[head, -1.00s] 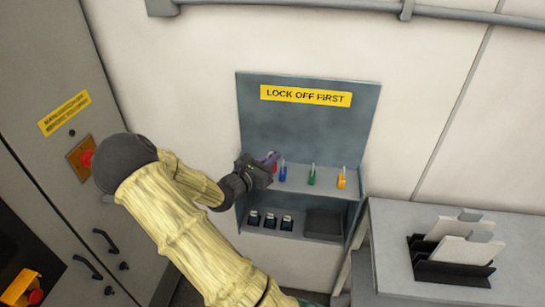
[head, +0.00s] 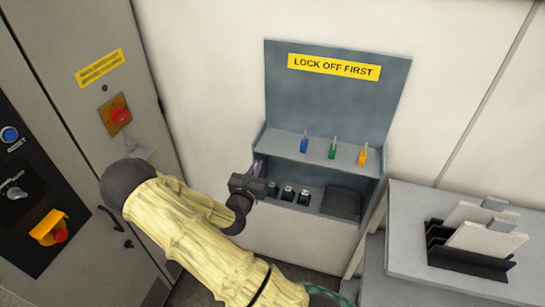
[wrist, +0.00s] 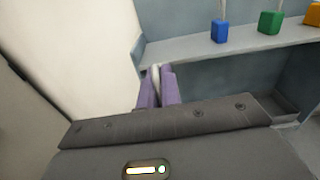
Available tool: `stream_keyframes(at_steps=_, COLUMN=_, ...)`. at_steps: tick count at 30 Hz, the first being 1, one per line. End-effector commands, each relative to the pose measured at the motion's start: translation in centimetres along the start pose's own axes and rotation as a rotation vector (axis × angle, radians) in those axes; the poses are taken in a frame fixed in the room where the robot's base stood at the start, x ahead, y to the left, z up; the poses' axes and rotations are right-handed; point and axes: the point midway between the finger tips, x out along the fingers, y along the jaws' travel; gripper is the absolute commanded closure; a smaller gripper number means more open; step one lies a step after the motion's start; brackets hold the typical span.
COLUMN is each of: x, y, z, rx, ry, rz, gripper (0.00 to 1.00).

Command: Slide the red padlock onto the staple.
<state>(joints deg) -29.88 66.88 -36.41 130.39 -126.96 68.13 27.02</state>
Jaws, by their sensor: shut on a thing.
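My gripper (head: 258,169) is at the left end of the lockout shelf, in front of its side wall. In the wrist view its purple fingers (wrist: 158,88) are closed around a narrow pale piece, which I take to be part of the red padlock. The padlock's red body is hidden in both current views.
Blue (head: 304,144), green (head: 333,149) and orange (head: 362,155) padlocks stand on the shelf (head: 349,156). Several small dark items sit on the lower shelf. A side table (head: 410,205) with a file rack is at right. Open space lies between shelf and cabinet.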

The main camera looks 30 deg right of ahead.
Motion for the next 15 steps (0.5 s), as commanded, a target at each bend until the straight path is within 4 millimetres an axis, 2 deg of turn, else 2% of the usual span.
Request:
stream_keyframes(at_steps=1, x=-0.9, y=1.0, z=-2.0, rx=-0.011, ry=0.002, rz=0.059, gripper=1.0)
stream_keyframes(at_steps=6, x=-4.2, y=4.3, z=-7.3, rx=-0.012, ry=-0.002, rz=0.273, gripper=1.0)
stream_keyframes(at_steps=15, x=-10.0, y=7.3, z=-15.6, rx=-0.009, ry=-0.008, rz=0.594, gripper=1.0)
